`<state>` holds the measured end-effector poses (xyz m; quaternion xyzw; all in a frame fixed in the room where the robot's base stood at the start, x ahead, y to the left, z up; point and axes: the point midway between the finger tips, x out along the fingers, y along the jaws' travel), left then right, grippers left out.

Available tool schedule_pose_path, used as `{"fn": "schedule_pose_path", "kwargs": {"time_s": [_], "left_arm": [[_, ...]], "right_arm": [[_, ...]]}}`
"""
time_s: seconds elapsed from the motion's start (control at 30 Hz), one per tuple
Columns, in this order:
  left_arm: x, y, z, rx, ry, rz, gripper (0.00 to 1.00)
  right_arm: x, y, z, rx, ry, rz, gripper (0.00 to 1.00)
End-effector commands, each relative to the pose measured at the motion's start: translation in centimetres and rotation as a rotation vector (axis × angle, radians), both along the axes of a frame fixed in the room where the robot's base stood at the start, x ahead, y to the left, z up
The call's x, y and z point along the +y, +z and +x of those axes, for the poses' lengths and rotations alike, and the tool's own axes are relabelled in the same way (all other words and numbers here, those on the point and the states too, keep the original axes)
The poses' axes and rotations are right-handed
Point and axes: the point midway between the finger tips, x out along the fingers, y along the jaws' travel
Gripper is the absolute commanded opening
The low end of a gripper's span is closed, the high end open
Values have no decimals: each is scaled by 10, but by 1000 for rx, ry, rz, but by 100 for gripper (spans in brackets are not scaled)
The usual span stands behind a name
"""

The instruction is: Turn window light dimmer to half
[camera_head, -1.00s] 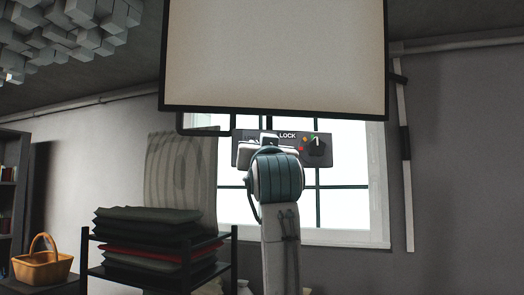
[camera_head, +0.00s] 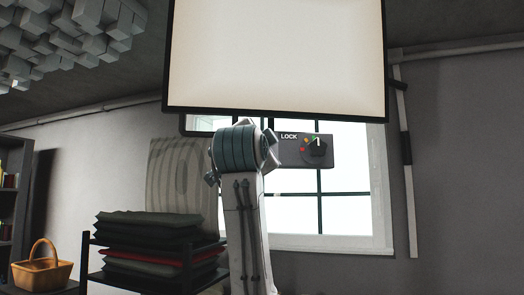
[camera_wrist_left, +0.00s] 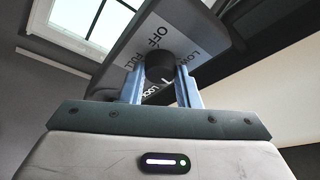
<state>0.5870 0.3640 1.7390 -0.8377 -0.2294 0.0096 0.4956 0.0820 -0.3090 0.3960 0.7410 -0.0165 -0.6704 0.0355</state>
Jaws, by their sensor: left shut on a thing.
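The grey control panel (camera_head: 303,162) with a "LOCK" label hangs under the big pale screen in the head view; my left arm covers its left part. In the left wrist view a round black dimmer knob (camera_wrist_left: 159,69) stands on the panel (camera_wrist_left: 176,20), ringed by "OFF", "FULL" and "LOW". My left gripper (camera_wrist_left: 160,88) has its two blue fingers on either side of this knob and is shut on it. A pale mark shows on the knob's lower side in the picture, away from "OFF". In the head view my wrist hides this knob and the fingers. My right gripper is out of view.
A second black knob (camera_head: 317,147) with coloured marks sits right of "LOCK". The pale screen (camera_head: 275,55) hangs above the panel, a window (camera_head: 345,205) lies behind it. A rack with folded cushions (camera_head: 150,225) and a basket (camera_head: 42,270) stand at left.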

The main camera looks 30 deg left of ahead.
Motion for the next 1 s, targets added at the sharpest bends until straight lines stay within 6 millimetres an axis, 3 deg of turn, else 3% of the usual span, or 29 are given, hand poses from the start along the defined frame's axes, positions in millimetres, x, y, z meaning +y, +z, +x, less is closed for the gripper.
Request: {"fn": "schedule_pose_path", "kwargs": {"time_s": [0.5, 1.0], "left_arm": [[1, 3, -1, 291, -1, 312, 6], [1, 3, 0, 396, 0, 425, 6]], "right_arm": [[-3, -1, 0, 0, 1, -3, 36], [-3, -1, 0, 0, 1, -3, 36]]}}
